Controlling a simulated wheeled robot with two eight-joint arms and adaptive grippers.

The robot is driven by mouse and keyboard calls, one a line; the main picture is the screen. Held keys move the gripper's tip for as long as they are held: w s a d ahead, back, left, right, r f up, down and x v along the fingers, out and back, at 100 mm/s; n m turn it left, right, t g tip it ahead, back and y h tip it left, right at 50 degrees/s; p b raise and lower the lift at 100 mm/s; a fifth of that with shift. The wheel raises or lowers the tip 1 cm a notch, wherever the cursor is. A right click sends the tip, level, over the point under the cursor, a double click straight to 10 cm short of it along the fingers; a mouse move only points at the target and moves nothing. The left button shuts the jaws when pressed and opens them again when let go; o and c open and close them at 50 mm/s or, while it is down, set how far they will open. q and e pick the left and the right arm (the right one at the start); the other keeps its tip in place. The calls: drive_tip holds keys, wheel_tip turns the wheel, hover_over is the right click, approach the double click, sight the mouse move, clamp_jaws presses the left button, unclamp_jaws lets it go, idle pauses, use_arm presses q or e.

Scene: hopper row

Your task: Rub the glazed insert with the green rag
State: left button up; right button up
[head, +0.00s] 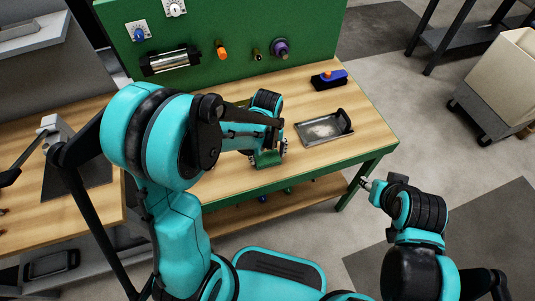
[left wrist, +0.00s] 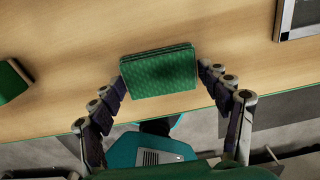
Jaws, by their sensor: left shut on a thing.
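The green rag (left wrist: 158,72) is a folded, textured pad between the two fingers of my left gripper (left wrist: 160,80), which is shut on it. In the head view the rag (head: 268,159) shows below my left gripper (head: 268,146), over the bench near its front edge. A framed, shiny dark window (head: 170,61) on the green upright panel looks like the glazed insert; it is up and left of the gripper, well apart from the rag. My right gripper (head: 367,184) is off the bench's right front corner; its fingers are too small to read.
A metal tray with a handle (head: 322,129) and a blue-and-black brush (head: 328,79) stand on the bench's right side. Orange (head: 222,53) and purple (head: 281,47) knobs stick out of the panel. Another green object (left wrist: 12,82) lies left of the rag. A cart (head: 497,80) stands far right.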

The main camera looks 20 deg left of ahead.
sight(268, 157)
use_arm(q)
drive_tip(key=shift+r+p, duration=2.25)
drive_tip(key=shift+r, duration=0.75)
use_arm(e)
wheel_tip(268, 157, up, 5)
drive_tip(key=shift+f, duration=0.2)
